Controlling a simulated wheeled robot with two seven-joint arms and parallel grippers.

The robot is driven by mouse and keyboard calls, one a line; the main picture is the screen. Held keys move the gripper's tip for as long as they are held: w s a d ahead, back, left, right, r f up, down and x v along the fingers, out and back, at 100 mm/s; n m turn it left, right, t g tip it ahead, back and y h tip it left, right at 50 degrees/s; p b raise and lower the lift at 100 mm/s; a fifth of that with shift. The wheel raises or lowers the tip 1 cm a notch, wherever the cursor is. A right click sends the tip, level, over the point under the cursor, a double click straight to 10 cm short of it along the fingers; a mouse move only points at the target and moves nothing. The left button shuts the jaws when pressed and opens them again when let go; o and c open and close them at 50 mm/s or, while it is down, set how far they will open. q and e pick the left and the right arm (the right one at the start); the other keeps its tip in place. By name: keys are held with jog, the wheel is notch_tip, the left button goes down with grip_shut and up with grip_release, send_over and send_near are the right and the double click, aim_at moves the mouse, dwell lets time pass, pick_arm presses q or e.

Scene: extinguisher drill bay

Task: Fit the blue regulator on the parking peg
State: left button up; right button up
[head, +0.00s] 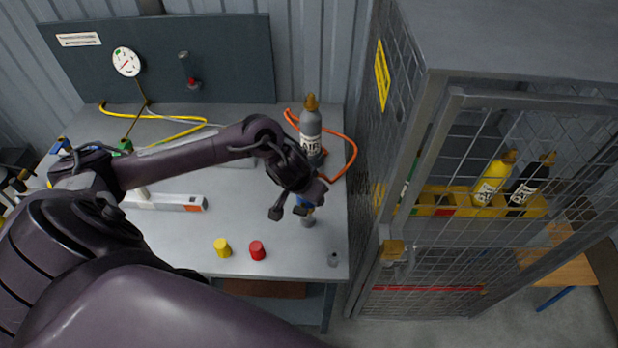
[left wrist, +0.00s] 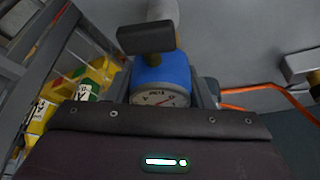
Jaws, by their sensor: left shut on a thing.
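The blue regulator (head: 306,201) is held in my left gripper (head: 290,211), which is shut on it over the right part of the bench. In the left wrist view the regulator (left wrist: 165,72) shows its blue body and a round white gauge face with a red mark, close in front of the palm. A grey part shows just below the blue body in the head view. A small grey upright piece (head: 334,259), which may be the parking peg, stands near the bench's front right corner, apart from the regulator. My right gripper is not in view.
A grey air cylinder (head: 311,132) stands behind the gripper, beside an orange hose (head: 349,158). Yellow (head: 222,247) and red (head: 257,250) caps sit at the front. A mesh cage (head: 480,190) with bottles stands right of the bench (head: 180,240).

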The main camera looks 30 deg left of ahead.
pick_arm(q)
jog(key=shift+f, duration=0.15)
jog(key=shift+f+b, duration=0.65)
jog(key=shift+f, duration=0.3)
dwell(0.6)
jog(key=shift+p, duration=0.5)
jog(key=shift+f+b, duration=0.5)
jog(key=shift+f, duration=0.35)
jog(key=o, duration=1.1)
